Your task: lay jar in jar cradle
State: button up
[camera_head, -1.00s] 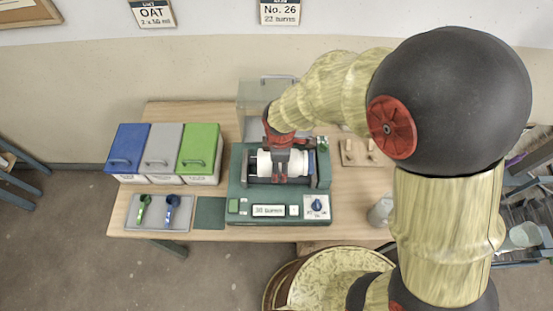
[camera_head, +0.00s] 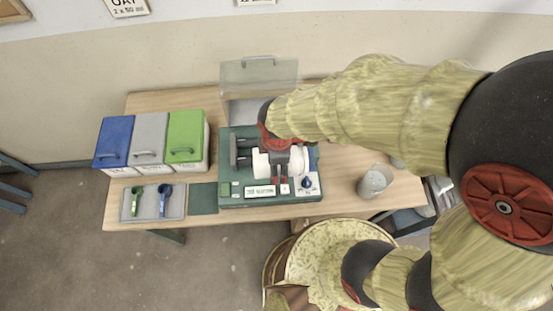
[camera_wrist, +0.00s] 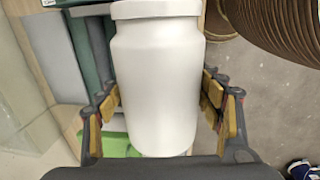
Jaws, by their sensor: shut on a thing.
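A white jar (camera_head: 262,165) with a wide lid end (camera_head: 299,161) lies on its side over the jar cradle, a green machine with dark rollers (camera_head: 242,158). My gripper (camera_head: 279,168) comes down over the jar's middle and is shut on it. In the wrist view the jar (camera_wrist: 155,85) fills the middle, between yellow-padded fingers on both sides. The rollers show bare to the jar's left, and the jar is toward the cradle's right end. My gripper and arm hide part of the cradle. I cannot tell whether the jar touches the rollers.
A clear cover (camera_head: 258,76) stands raised behind the machine. Bins with blue (camera_head: 113,140), grey (camera_head: 150,138) and green (camera_head: 186,135) lids stand left. A tray (camera_head: 150,213) with two scoops lies in front of them. A metal cup (camera_head: 374,182) stands right.

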jog(key=shift+w+r+p, duration=0.1)
jog(key=shift+r+p, duration=1.85)
jog(key=shift+r, duration=0.6)
